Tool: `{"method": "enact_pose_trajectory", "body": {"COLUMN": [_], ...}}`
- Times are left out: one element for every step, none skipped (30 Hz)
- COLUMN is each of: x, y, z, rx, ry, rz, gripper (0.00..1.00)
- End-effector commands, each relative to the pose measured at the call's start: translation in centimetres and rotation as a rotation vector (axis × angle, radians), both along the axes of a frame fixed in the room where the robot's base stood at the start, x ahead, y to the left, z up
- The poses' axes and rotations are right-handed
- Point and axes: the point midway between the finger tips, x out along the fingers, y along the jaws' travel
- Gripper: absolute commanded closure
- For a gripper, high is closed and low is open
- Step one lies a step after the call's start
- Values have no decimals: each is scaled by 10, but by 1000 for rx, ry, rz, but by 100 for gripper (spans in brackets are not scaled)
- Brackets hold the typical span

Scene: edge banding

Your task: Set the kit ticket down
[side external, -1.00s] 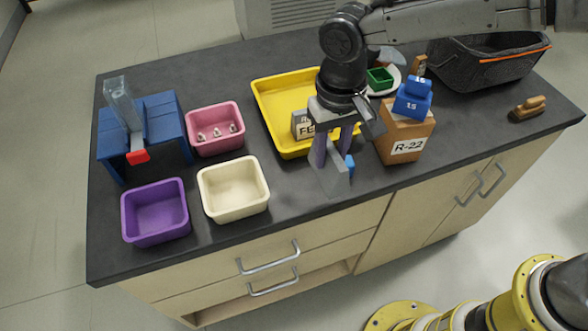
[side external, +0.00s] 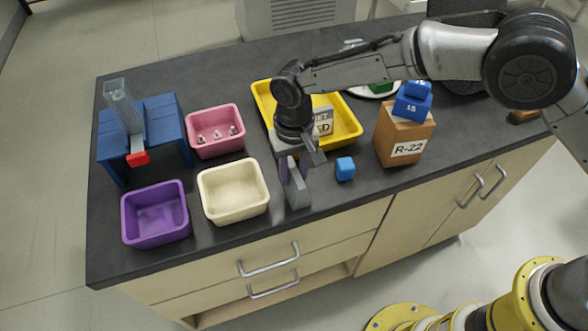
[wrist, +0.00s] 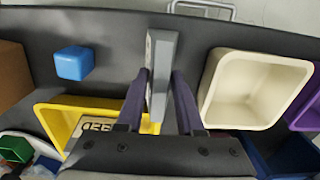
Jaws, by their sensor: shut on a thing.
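My gripper (side external: 293,178) is over the front of the dark countertop, between the cream bin and the blue cube. It is shut on a thin grey upright piece, taken as the kit ticket (side external: 298,194). In the wrist view the grey ticket (wrist: 160,75) stands between the two purple fingers of my gripper (wrist: 158,80). No writing on it can be read. Its lower edge is close to the countertop (side external: 340,205); I cannot tell whether it touches.
The cream bin (side external: 233,190) is just left, the blue cube (side external: 345,169) just right. The yellow tray (side external: 350,128) with a lettered sign (side external: 323,122) lies behind. A brown R-22 box (side external: 404,134) stands farther right. The purple bin (side external: 155,213) is at the front left.

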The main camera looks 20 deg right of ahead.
Motion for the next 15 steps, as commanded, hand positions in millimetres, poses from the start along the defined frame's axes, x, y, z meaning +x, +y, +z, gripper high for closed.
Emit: {"method": "enact_pose_trajectory", "body": {"x": [0,0,0,0,0,0,0,0,0,0,0,0,0,0,0], "y": [0,0,0,0,0,0,0,0,0,0,0,0,0,0,0], "z": [1,1,1,1,0,0,-1,-2,-2,-2,-2,-2,-2,-2,-2], "rx": [1,1,1,1,1,0,0,0,1,1,1,1,1,1,1], "ry": [-1,-1,-1,-1,-1,0,0,0,-1,-1,-1,-1,-1,-1,-1], "rz": [0,0,0,0,0,0,0,0,0,0,0,0,0,0,0], "gripper": [100,100,100,100,100,100,100,100,60,55,50,42,37,34,34]}}
